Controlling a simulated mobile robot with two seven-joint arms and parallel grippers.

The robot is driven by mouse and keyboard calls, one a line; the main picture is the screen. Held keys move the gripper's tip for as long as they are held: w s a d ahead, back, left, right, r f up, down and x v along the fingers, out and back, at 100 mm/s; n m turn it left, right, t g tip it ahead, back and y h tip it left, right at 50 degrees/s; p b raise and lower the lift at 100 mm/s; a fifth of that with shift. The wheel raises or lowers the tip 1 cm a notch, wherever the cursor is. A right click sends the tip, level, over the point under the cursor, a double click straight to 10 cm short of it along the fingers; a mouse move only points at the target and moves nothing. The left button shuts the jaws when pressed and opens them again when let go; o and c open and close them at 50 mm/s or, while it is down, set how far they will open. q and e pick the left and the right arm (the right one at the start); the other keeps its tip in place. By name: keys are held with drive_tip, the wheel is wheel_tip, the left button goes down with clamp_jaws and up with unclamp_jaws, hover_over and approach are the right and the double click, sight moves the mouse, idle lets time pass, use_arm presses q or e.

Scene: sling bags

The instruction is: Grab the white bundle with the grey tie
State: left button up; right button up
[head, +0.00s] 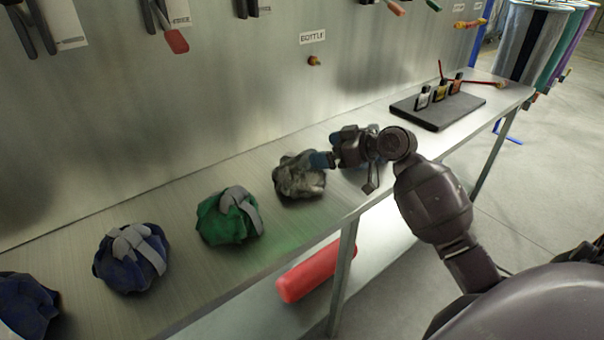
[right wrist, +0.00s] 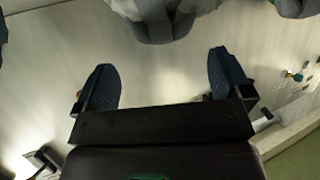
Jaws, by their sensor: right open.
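The white bundle with the grey tie (head: 298,180) sits on the metal bench, right of the green bundle, and looks mottled grey-white. It also shows at the top edge of the right wrist view (right wrist: 155,22), partly cut off. My right gripper (head: 324,158) is just right of the bundle in the head view, with its blue fingertips close to the bundle's upper right side. In the right wrist view the two fingers (right wrist: 163,75) are spread wide with only bare bench between them, and the bundle lies beyond the tips. My left gripper is not in view.
A green bundle (head: 229,218) and a blue bundle (head: 131,258), both with grey ties, lie left along the bench; another dark blue one (head: 27,304) is at the corner. A dark board (head: 437,111) with small bottles is at right. A red cylinder (head: 316,270) lies below.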

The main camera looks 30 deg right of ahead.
sight(308, 151)
drive_tip(key=x, duration=0.5)
drive_tip(key=shift+a, duration=0.2)
drive_tip(key=shift+s, duration=0.1)
drive_tip(key=c, duration=1.7)
drive_tip(key=shift+r, duration=0.1)
drive_tip(key=shift+c, duration=0.4)
drive_tip(key=shift+r, duration=0.15)
